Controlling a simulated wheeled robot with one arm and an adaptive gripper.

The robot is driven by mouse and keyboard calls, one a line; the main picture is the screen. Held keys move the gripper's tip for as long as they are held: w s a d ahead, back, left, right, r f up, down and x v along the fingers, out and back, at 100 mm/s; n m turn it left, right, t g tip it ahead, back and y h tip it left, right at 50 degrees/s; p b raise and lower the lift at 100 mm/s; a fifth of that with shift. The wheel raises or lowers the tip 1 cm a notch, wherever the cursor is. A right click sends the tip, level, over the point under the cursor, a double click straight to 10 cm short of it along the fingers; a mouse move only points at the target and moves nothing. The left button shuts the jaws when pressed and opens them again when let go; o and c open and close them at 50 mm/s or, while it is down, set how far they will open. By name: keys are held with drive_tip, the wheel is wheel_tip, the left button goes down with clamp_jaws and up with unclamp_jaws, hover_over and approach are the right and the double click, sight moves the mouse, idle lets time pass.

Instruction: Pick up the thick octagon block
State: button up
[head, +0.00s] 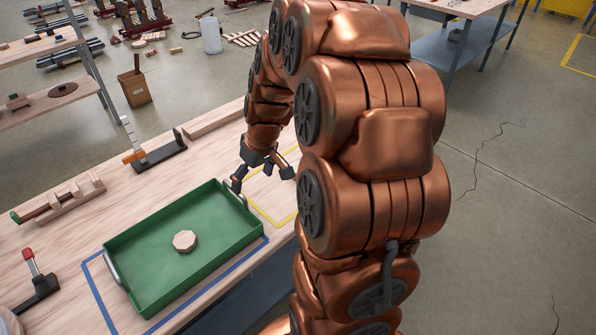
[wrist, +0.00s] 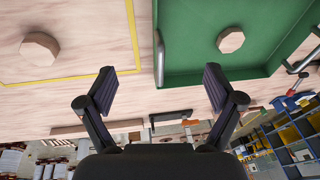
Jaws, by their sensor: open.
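A pale wooden octagon block (head: 184,241) lies flat in the green tray (head: 222,250); it also shows in the wrist view (wrist: 230,40). A second pale octagon block (wrist: 40,48) lies on the table inside the yellow outline, at the left in the wrist view. In the head view I cannot make out this second block near my gripper and arm. I cannot tell for sure which block is thicker. My gripper (head: 262,179) is open and empty above the table, beside the tray's far right end. Its two fingers (wrist: 159,88) stand wide apart in the wrist view.
The tray has upright walls and metal end handles, and sits on a blue outline (head: 97,290). A wooden rack (head: 64,198), a dark toggle clamp (head: 160,152) and a red-tipped clamp (head: 36,285) stand on the table's left side. Bare table lies between them and the tray.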

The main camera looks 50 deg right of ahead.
drive_tip(key=shift+w+d+f+m+t+h+p, duration=0.25)
drive_tip(key=shift+w+d+f, duration=0.35)
drive_tip(key=shift+d+f, duration=2.15)
drive_tip(key=shift+w+d+f+m+t+h+p, duration=0.15)
drive_tip(key=shift+w+d+f+t+h, duration=0.4)
drive_tip(key=shift+d, duration=4.2)
drive_tip(key=shift+w+d+f+m+t+h+p, duration=0.2)
drive_tip(key=shift+w+d+f, duration=0.5)
drive_tip(key=shift+d+f, duration=2.15)
drive_tip(key=shift+w+d+r+p, duration=0.3)
drive_tip(key=shift+d+r, duration=0.1)
drive_tip(key=shift+d, duration=0.3)
drive_tip(key=shift+p+x, duration=0.65)
drive_tip(key=shift+x, duration=1.35)
drive_tip(key=shift+a, duration=0.15)
drive_tip(key=c, duration=1.3)
drive_tip(key=shift+o, duration=0.2)
drive_tip(key=shift+r, duration=0.1)
